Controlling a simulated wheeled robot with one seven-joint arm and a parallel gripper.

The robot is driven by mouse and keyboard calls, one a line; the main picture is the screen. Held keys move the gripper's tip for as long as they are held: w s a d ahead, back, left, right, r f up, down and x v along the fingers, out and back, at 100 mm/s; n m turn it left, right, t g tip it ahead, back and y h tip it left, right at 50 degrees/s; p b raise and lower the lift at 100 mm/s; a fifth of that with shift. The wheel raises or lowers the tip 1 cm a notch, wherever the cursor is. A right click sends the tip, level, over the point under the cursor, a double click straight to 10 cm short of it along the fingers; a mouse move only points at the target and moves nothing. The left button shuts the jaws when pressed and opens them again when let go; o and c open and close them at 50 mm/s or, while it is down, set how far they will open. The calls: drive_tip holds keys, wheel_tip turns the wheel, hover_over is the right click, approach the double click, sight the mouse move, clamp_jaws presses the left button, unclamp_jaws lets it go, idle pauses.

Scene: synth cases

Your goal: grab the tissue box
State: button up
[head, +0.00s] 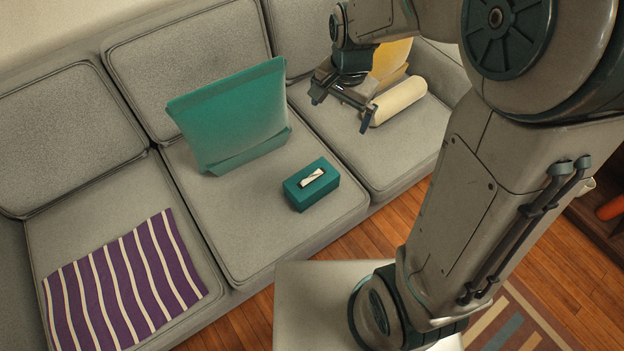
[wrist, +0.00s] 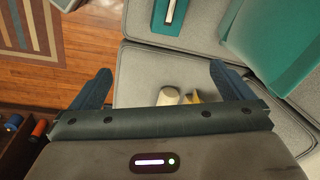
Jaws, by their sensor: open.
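The tissue box (head: 318,192) is a small teal block with a pale tissue in its top slot. It lies on the middle sofa seat, near the front edge. In the wrist view the tissue box (wrist: 150,22) is at the top, partly cut off by the frame edge. My gripper (head: 341,112) is above the right seat, up and to the right of the box in the head view, and apart from it. Its fingers are spread and empty; they also show in the wrist view (wrist: 158,73).
A teal cushion (head: 232,115) stands behind the box's left side. A cream roll (head: 398,101) and a yellow item (head: 390,62) are on the right seat, near my gripper. A purple striped cloth (head: 122,285) lies on the left seat. The seat around the box is clear.

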sight(314, 177)
drive_tip(key=w+a+f+m+b, duration=0.1)
drive_tip(key=f+b, duration=0.3)
drive_tip(key=f, duration=0.6)
drive_tip(key=w+a+f+m+g+b, duration=0.1)
drive_tip(key=f+b, duration=0.4)
drive_tip(key=f, duration=0.6)
drive_tip(key=w+a+f+m+b, duration=0.1)
drive_tip(key=f+b, duration=0.4)
drive_tip(key=f, duration=0.5)
drive_tip(key=shift+w+a+f+h, duration=0.15)
drive_tip(key=shift+w+a, duration=0.25)
drive_tip(key=shift+a, duration=0.2)
drive_tip(key=shift+w+a+f+h, duration=0.15)
drive_tip(key=shift+w+a, duration=0.2)
drive_tip(key=shift+a, duration=0.2)
drive_tip(key=shift+s+a+f+b, duration=0.1)
drive_tip(key=shift+f+b, duration=0.55)
drive_tip(key=shift+f, duration=0.85)
drive_tip(key=shift+a+f+b, duration=0.1)
drive_tip(key=shift+f+b, duration=0.55)
drive_tip(key=shift+f, duration=0.8)
drive_tip(key=c, duration=0.9)
